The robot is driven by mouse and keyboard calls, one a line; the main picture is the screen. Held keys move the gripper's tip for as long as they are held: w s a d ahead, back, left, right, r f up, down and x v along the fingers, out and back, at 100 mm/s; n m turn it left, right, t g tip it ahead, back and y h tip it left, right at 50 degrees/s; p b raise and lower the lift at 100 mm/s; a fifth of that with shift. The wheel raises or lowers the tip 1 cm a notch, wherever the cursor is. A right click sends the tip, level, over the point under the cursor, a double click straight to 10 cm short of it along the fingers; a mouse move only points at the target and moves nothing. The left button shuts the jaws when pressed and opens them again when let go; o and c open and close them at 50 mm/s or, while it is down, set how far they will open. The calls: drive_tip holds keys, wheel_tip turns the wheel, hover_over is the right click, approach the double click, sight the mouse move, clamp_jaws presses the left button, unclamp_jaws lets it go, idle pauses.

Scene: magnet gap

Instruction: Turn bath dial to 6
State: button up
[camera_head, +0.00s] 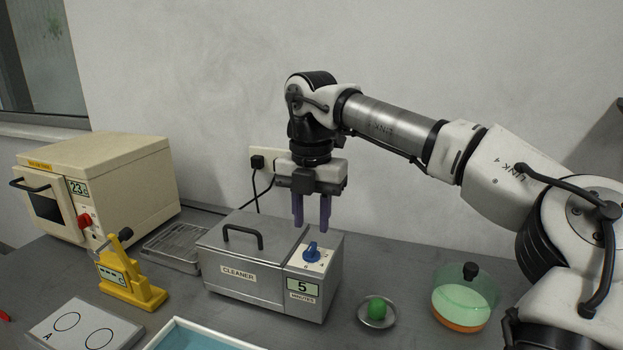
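The bath (235,281) is a grey metal box labelled CLEANER, with a handle on its lid. Its blue dial (312,251) sits on a white plate on the right part of the top. The display (303,287) on the front reads 5, above the word MINUTES. My gripper (311,228) points down above the bath, just above and behind the dial in the picture. Its two purple fingers are apart with nothing between them. The fingertips appear clear of the dial.
A cream oven (110,185) and a wire rack (175,247) stand left.

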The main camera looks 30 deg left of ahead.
sight(312, 246)
wheel_tip(312, 246, up, 9)
drive_tip(key=shift+p, duration=0.35)
idle(0.3)
